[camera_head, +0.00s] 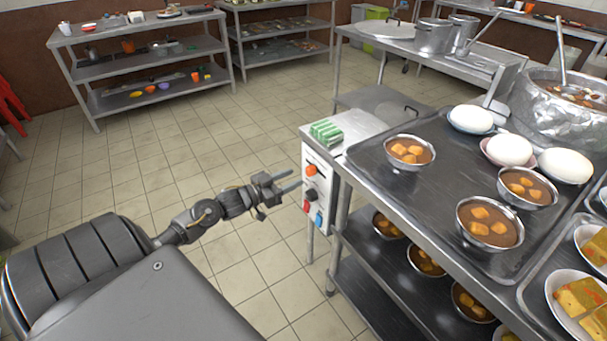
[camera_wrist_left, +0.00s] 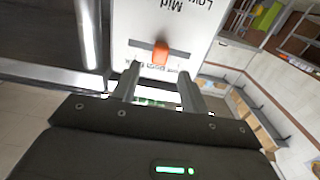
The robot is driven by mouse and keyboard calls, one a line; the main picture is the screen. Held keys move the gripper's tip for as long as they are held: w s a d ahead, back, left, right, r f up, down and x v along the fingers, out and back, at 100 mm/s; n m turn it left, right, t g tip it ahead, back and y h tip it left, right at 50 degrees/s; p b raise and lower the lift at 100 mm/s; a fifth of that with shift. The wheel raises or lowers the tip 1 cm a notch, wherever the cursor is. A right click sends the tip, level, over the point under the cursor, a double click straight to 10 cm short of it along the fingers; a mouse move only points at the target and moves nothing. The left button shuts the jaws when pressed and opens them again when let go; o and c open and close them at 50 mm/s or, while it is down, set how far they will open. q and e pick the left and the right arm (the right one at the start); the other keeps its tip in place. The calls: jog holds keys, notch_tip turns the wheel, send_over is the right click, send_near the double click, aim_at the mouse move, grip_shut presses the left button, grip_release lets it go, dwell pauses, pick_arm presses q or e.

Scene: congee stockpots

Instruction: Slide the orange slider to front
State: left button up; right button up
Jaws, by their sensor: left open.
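The orange slider (camera_head: 311,170) is the topmost of several coloured knobs on the white control panel (camera_head: 322,181) at the end of the steel counter. My left gripper (camera_head: 291,180) is open, its two fingers pointing at the panel just left of the slider. In the left wrist view the slider (camera_wrist_left: 160,53) stands on the white panel, ahead of and between the tips of the open left gripper (camera_wrist_left: 158,73). I cannot tell whether a finger touches it. The printed words "Mid" and "Low" appear upside down there. My right gripper is out of view.
Below the slider are a red-and-black knob (camera_head: 309,196) and a blue knob (camera_head: 319,218). Green blocks (camera_head: 326,132) lie on top of the counter end. A tray (camera_head: 375,165) with soup bowls and white bowls stands right. Tiled floor is clear to the left.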

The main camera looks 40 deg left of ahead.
aim_at(307, 172)
pick_arm(q)
jog(key=shift+x, duration=2.7)
grip_shut()
